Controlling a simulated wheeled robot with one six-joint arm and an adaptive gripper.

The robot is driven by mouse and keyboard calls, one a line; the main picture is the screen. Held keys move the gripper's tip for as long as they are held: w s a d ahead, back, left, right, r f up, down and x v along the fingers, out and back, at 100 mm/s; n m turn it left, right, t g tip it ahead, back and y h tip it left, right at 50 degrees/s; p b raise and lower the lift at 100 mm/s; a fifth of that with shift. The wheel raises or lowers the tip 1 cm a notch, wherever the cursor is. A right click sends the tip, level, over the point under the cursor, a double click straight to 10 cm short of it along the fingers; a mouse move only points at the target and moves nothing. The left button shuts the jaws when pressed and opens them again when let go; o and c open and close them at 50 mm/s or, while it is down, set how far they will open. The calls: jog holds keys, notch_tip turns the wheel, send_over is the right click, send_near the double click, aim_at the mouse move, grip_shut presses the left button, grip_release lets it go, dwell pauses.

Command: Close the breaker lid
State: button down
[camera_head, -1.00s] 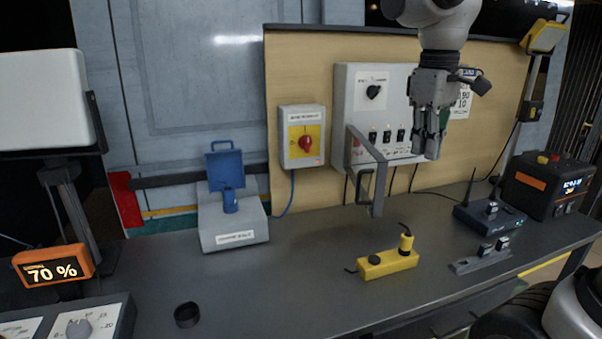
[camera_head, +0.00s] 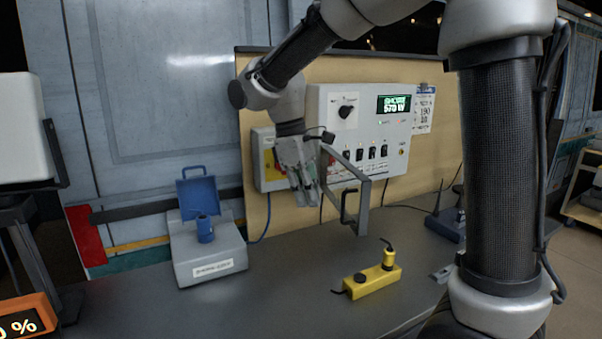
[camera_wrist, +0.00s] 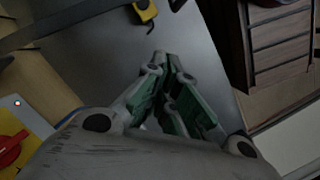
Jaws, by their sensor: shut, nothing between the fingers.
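The grey breaker panel (camera_head: 400,154) hangs on the tan board, with a row of several black breaker switches low on its face. Its lid (camera_head: 361,214), an open grey frame, stands swung out from the panel towards the bench, and a black handle shows at its lower part. My gripper (camera_head: 306,194) is shut and empty, just left of the lid; I cannot tell whether it touches it. In the wrist view the green-padded fingers (camera_wrist: 163,66) are together. A dark bar crosses that view's upper left; I cannot tell whether it is the lid.
A box with a red rotary switch (camera_wrist: 10,148) is close beside my gripper. A grey box with an open blue cover (camera_head: 199,190) stands at left on the bench. A yellow block (camera_head: 372,281) lies in front of the panel.

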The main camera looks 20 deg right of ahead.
jog(key=shift+s+d, duration=0.6)
jog(key=shift+d, duration=0.25)
jog(key=shift+s+d, duration=0.6)
jog(key=shift+d, duration=0.25)
jog(key=shift+d, duration=0.15)
